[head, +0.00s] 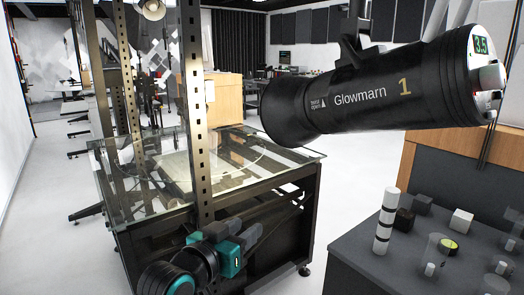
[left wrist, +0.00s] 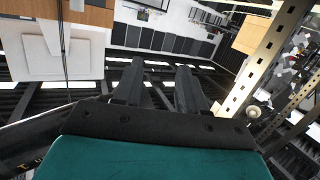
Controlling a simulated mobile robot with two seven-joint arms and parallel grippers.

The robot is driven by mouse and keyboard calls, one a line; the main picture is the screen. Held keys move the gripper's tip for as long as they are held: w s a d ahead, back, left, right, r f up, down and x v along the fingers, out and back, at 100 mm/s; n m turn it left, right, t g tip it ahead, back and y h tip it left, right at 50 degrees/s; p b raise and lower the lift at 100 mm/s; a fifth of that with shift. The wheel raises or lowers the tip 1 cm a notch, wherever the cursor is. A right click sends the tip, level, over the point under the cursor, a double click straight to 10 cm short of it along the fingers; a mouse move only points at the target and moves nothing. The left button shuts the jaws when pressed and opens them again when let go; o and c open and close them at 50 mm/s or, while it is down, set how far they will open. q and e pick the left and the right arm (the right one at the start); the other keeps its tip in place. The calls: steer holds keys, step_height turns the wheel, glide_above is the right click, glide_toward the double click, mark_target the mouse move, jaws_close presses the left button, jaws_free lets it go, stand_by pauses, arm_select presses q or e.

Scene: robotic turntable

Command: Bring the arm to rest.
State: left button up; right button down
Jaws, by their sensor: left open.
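My left gripper (head: 262,232) is low in the middle of the head view, with teal housing and dark fingers, in front of the turntable frame. In the left wrist view the left gripper (left wrist: 160,68) shows two dark fingers apart with nothing between them. It is open and empty. My right gripper is in neither view.
A glass-topped turntable (head: 285,150) on a dark frame stands at centre left, with a perforated upright post (head: 196,120). A black spotlight (head: 375,92) hangs at upper right. A dark table (head: 365,258) at lower right holds a striped cylinder (head: 386,222) and several small objects.

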arm_select(q)
steer(key=s+a+f+n+y, duration=0.1)
steer(key=s+a+f, duration=0.25)
steer(key=f, duration=0.25)
steer(key=s+a+f+n+g+y, duration=0.1)
steer(key=s+a+f+y, duration=0.1)
steer(key=s+f, duration=0.35)
steer(key=s+a+f+y, duration=0.1)
steer(key=s+a+f, duration=0.15)
steer(key=f, duration=0.55)
steer(key=s+a+f+g+y, duration=0.2)
steer(key=s+a+f, duration=0.3)
steer(key=s+f, duration=0.3)
steer(key=s, duration=0.4)
steer(key=shift+a+f, duration=0.35)
steer(key=shift+a, duration=0.05)
